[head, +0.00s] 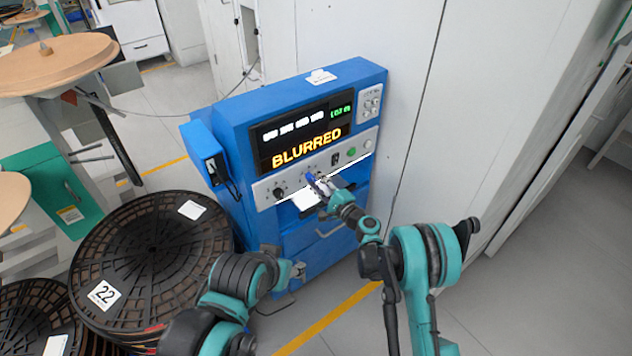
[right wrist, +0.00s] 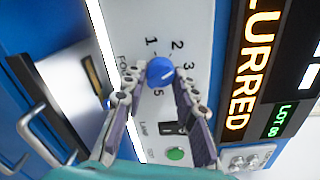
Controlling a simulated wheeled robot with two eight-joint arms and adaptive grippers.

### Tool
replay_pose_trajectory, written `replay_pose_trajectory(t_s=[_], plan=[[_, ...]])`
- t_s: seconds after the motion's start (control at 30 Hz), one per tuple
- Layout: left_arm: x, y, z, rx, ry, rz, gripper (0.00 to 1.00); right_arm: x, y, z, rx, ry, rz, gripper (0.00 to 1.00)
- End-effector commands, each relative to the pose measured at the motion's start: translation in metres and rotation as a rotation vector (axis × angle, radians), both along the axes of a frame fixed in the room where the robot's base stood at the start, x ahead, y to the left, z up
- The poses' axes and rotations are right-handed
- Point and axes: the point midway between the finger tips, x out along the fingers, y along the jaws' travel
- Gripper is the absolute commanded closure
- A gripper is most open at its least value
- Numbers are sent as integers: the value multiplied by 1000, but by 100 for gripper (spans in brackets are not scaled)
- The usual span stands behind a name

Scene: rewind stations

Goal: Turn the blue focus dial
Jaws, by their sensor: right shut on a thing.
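The blue focus dial (right wrist: 160,71) sits on the white control strip of a blue machine (head: 310,80). My right gripper (right wrist: 158,80) is shut on the dial, one finger on each side of it. In the head view the right gripper (head: 318,184) reaches the strip below the display and largely covers the dial. A white mark on the dial points roughly toward the 3; the 1, 2 and 5 also show, and the 4 is not visible. The display (head: 306,148) reads BLURRED. My left gripper (head: 297,271) hangs low before the machine; its jaws are unclear.
A black knob (head: 279,194) is left of the dial on the strip. A green button (right wrist: 175,153) and a dark switch are on its other side. Stacked black reels (head: 150,250) stand at the left. A pale cabinet wall (head: 420,110) closes off the right.

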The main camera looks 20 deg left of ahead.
Motion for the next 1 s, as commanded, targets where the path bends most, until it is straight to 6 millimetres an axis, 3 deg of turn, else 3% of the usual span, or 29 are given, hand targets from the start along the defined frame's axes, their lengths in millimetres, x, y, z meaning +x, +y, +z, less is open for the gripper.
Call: replay_pose_trajectory(t_s=[0.43,1.0], plan=[[0,0,0,0,0,0,51,0,0,0,-176,-225,1,100],[0,0,0,0,0,0,51,-1,0,0,-218,-279,1,100]])
